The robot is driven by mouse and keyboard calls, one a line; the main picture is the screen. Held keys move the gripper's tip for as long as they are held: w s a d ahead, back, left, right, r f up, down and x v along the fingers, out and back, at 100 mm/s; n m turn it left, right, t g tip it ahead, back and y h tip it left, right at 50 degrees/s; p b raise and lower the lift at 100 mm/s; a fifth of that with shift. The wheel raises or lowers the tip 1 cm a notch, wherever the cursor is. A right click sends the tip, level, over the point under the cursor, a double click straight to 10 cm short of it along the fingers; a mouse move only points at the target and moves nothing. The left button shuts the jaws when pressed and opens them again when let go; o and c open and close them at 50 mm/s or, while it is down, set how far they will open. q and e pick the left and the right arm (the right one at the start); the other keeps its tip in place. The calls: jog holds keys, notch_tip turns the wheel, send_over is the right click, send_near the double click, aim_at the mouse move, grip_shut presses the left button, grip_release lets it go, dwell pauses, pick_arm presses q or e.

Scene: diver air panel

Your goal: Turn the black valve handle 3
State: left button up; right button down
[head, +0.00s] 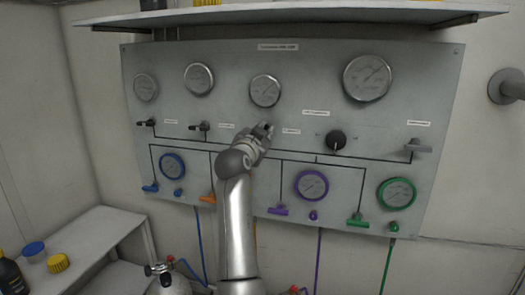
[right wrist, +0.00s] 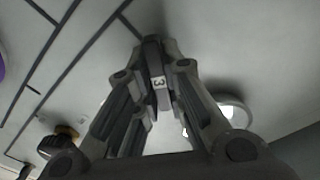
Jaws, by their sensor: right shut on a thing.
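In the head view my right gripper (head: 265,129) is at the middle of the grey panel (head: 240,62), just below a round gauge (head: 265,90). There the gripper hides most of the handle, so its exact angle is hard to tell. My left gripper is not in view.
Two black valve handles (head: 198,127) (head: 146,122) are left of my gripper. A black knob (head: 336,142) and a grey handle (head: 418,146) are to the right. Coloured handles and gauges line the lower panel. A shelf (head: 290,16) overhangs the top.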

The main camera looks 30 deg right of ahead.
jog(key=m+b, duration=0.4)
jog(key=b, duration=0.1)
jog(key=shift+f+m+b, duration=0.2)
jog(key=shift+m+b, duration=0.1)
jog(key=shift+m, duration=0.1)
jog(key=shift+m+b, duration=0.7)
jog(key=shift+m, duration=0.2)
jog(key=shift+s+r+m+b, duration=0.1)
jog(key=shift+m+b, duration=0.55)
jog(key=shift+m, duration=0.55)
jog(key=shift+m+b, duration=0.5)
jog(key=shift+m, duration=1.1)
jog(key=shift+r, duration=0.1)
jog(key=c, duration=1.5)
grip_release()
jog(key=shift+d, duration=0.1)
